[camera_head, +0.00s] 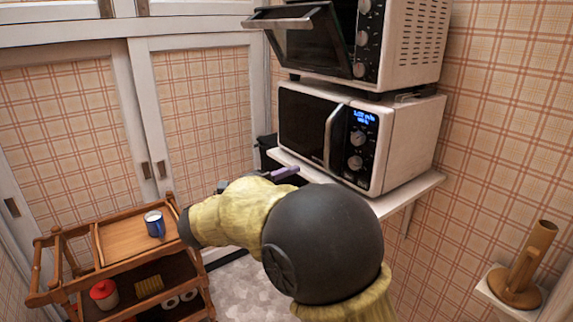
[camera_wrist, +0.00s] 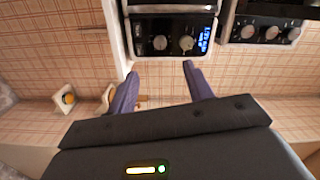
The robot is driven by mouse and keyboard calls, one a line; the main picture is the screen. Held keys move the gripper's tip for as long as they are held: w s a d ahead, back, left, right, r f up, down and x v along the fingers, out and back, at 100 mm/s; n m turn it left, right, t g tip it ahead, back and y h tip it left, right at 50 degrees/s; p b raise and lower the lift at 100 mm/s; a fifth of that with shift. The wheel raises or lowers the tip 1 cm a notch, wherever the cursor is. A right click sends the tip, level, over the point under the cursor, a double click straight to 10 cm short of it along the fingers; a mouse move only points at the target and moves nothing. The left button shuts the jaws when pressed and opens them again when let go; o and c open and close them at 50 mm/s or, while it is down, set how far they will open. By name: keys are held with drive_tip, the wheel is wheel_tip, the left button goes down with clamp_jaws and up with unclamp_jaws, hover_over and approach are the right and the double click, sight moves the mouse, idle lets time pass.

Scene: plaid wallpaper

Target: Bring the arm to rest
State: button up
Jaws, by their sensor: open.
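My gripper (camera_head: 284,172) shows in the head view as a purple finger in front of the microwave (camera_head: 330,137), past my yellow-sleeved arm. Most of the gripper is hidden there behind the arm. In the wrist view my gripper (camera_wrist: 160,80) has its two purple fingers spread wide apart. Nothing is between them but the plaid wall behind. The microwave's control panel (camera_wrist: 172,44) shows at the top of the wrist view, beyond the fingertips.
The microwave stands on a white wall shelf (camera_head: 418,187). A toaster oven (camera_head: 415,45) with its door tilted open is above it. A wooden cart (camera_head: 128,240) with a blue mug (camera_head: 154,224) stands at lower left. A wooden holder (camera_head: 528,262) is on a small shelf at right.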

drive_tip(key=w+d+f+n+t+y, duration=0.1)
drive_tip(key=w+d+n+t+y, duration=0.25)
drive_tip(key=w+n+y, duration=0.35)
wheel_tip(320, 180, down, 7)
drive_tip(key=s+d+n+y, duration=0.1)
drive_tip(key=s+n+y, duration=0.2)
drive_tip(key=n+y, duration=0.5)
drive_tip(key=s+d+f+n+g, duration=0.3)
drive_tip(key=s+f+n+g, duration=0.15)
drive_tip(key=s, duration=0.35)
drive_tip(key=s+d+f+n+g+h, duration=0.1)
drive_tip(key=s+d+f+n+g, duration=0.25)
drive_tip(key=s+f, duration=0.35)
drive_tip(key=s+d+f+n+g, duration=0.3)
drive_tip(key=s+d+f+g, duration=0.1)
drive_tip(key=s, duration=0.5)
wheel_tip(320, 180, up, 20)
drive_tip(key=p, duration=2)
drive_tip(key=shift+a+f, duration=0.25)
drive_tip(key=shift+a, duration=0.05)
drive_tip(key=shift+w, duration=0.1)
